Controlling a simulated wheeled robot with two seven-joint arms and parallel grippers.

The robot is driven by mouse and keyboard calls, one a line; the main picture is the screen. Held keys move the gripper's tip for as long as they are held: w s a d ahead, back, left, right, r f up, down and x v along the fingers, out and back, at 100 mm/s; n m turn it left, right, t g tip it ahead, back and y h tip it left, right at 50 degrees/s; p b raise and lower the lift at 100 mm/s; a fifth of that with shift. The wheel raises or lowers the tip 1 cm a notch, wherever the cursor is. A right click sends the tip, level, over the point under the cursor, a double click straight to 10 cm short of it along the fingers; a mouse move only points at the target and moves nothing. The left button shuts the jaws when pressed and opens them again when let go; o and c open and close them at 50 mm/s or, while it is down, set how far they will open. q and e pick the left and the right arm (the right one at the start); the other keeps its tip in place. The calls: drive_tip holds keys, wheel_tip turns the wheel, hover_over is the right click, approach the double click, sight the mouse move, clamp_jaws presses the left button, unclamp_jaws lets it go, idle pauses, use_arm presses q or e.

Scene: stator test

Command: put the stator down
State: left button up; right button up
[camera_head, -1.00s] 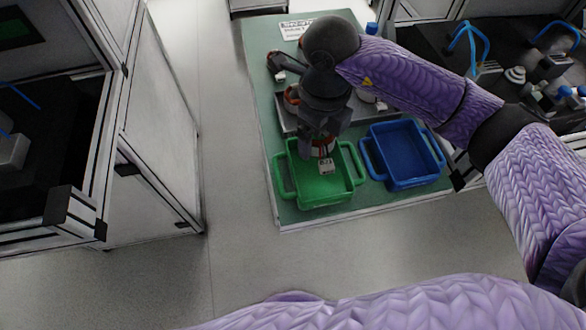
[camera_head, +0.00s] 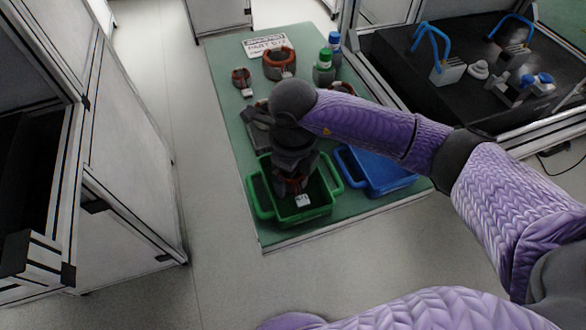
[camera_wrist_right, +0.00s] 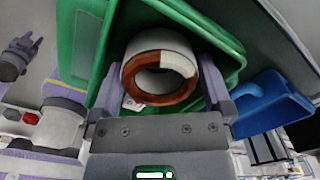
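The stator, a ring with an orange-brown and pale rim, sits between the fingers of my right gripper in the right wrist view (camera_wrist_right: 160,80), which seem to press on both its sides. In the head view my right gripper (camera_head: 291,184) points down into the green tray (camera_head: 262,203); the stator is mostly hidden there, but its white connector (camera_head: 302,201) shows inside the tray. I cannot tell whether the stator touches the tray floor. A small dark shape at the left of the wrist view looks like my left gripper (camera_wrist_right: 20,57); its fingers are too small to judge.
A blue tray (camera_head: 380,178) stands right of the green one on the green table (camera_head: 225,75). Another larger orange-topped stator (camera_head: 279,64), a smaller one (camera_head: 241,77), bottles (camera_head: 324,66) and a sign (camera_head: 264,46) stand farther back. A black workbench (camera_head: 430,75) is at the right.

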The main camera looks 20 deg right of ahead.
use_arm(q)
drive_tip(key=shift+t, duration=0.3)
drive_tip(key=r+p, duration=0.1)
drive_tip(key=w+d+r+p, duration=0.2)
drive_tip(key=shift+r, duration=0.1)
use_arm(e)
wheel_tip(320, 180, up, 12)
drive_tip(key=shift+r, duration=0.15)
use_arm(q)
drive_tip(key=shift+s+a, duration=0.1)
drive_tip(key=shift+s, duration=0.05)
